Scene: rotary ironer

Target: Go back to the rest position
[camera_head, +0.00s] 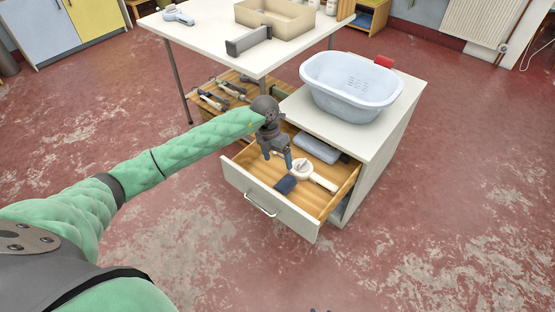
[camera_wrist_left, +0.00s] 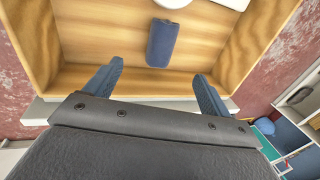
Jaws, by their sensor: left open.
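My left gripper (camera_head: 279,160) hangs over the open drawer (camera_head: 272,211) of the white cabinet in the head view. Its two blue-grey fingers are spread apart and empty in the left wrist view (camera_wrist_left: 157,88). A dark blue folded item (camera_wrist_left: 162,42) lies on the wooden drawer bottom ahead of the fingers, apart from them. It also shows in the head view (camera_head: 285,185), beside a white round-headed tool with a handle (camera_head: 318,178). A grey-blue object (camera_head: 316,149) lies further back in the drawer.
A pale blue basin (camera_head: 352,90) and a small red object (camera_head: 384,62) stand on the cabinet top (camera_head: 310,113). A white table (camera_head: 205,42) behind carries a beige box (camera_head: 275,18) and a grey block (camera_head: 248,41). The red floor in front is clear.

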